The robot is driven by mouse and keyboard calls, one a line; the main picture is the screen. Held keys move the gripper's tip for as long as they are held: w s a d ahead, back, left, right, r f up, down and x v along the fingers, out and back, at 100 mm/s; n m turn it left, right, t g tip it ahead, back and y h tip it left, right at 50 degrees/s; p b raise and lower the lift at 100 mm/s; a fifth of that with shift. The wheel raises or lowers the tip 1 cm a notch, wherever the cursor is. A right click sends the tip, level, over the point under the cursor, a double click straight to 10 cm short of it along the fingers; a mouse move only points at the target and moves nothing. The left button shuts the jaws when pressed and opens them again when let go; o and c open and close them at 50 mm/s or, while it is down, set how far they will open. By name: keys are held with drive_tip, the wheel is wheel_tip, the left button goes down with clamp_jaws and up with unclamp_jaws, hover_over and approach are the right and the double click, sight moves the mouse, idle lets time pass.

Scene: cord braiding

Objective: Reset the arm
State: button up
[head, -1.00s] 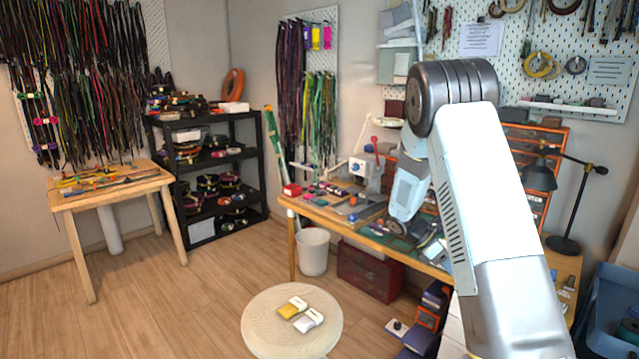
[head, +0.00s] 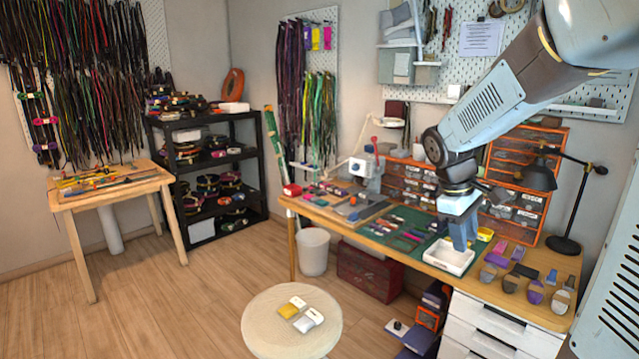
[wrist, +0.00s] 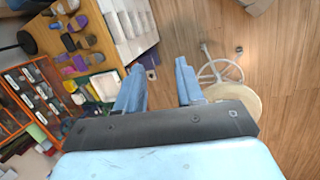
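My gripper (head: 463,238) hangs pointing down over the workbench, in front of and above the white tray (head: 447,262) in the head view. In the wrist view the two blue fingers of my gripper (wrist: 158,88) stand wide apart with nothing between them, and wood floor shows behind the gap. My arm comes in from the upper right in the head view. The white tray also shows left of the fingers in the wrist view (wrist: 104,86). Whether its inside is empty is hard to tell.
The workbench (head: 405,262) carries a green mat, tools, several purple and grey pieces, and a black lamp (head: 541,176). Orange drawers (head: 512,213) stand behind. A round stool (head: 262,318) with yellow and white items is in front.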

drive_tip(key=s+a+r+m+t+y, duration=0.1)
drive_tip(key=s+a+r+m+t, duration=0.1)
drive_tip(key=s, duration=0.6)
drive_tip(key=s+a+r+m+t+y, duration=0.2)
drive_tip(key=s+a+r+m, duration=0.3)
drive_tip(key=s, duration=0.3)
drive_tip(key=shift+s+r+m+t+y, duration=0.25)
drive_tip(key=shift+m+t+y, duration=0.05)
drive_tip(key=shift+t, duration=0.4)
